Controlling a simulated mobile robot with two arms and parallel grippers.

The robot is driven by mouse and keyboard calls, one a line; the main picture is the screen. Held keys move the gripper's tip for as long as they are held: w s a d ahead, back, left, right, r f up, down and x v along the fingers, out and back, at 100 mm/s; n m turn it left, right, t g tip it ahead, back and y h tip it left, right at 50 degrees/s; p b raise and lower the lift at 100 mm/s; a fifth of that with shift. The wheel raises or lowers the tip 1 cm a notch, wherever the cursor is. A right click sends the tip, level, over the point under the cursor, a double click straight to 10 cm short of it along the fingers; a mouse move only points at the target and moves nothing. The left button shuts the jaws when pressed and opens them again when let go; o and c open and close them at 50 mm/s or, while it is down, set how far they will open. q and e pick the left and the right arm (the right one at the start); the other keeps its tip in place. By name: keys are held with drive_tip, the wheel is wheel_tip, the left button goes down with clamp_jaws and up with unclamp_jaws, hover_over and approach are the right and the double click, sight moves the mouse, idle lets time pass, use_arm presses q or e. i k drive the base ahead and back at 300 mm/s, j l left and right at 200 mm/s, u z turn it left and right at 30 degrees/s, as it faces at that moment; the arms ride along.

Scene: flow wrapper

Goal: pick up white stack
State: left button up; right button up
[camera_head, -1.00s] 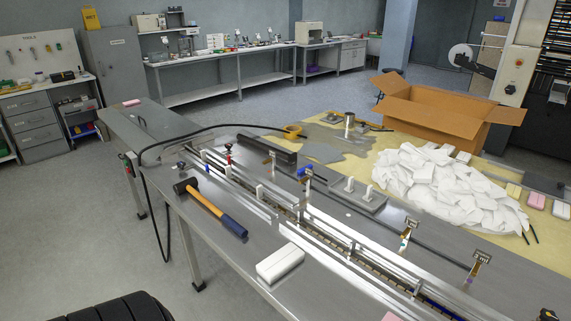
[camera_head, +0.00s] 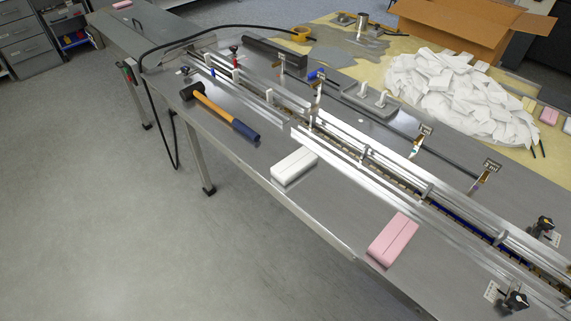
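A white stack (camera_head: 294,167), a low block with a line along its top, lies on the near side of the steel table (camera_head: 330,215), beside the conveyor rails. A similar pink stack (camera_head: 393,239) lies further right, close to the table's near edge. Neither of my grippers shows in the head view, so I cannot tell their state.
A mallet (camera_head: 218,112) with a blue-ended handle lies left of the white stack. The flow wrapper's rails (camera_head: 370,160) run along the table behind it. A white pile (camera_head: 455,95) and an open cardboard box (camera_head: 460,25) are at the back right. Floor (camera_head: 110,230) is clear at left.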

sight(287, 170)
drive_tip(key=z, duration=0.95)
drive_tip(key=j+z, duration=0.25)
drive_tip(key=z, duration=0.2)
drive_tip(key=j+z, duration=0.55)
drive_tip(key=z, duration=0.3)
drive_tip(key=k+j+z, duration=0.1)
drive_tip(key=z, duration=0.3)
drive_tip(key=k+j+z, duration=0.15)
drive_tip(key=j+z, duration=0.15)
drive_tip(key=z, duration=0.15)
drive_tip(key=k+j+z, duration=0.1)
drive_tip(key=z, duration=0.35)
drive_tip(key=k+j, duration=0.05)
drive_tip(key=j, duration=0.05)
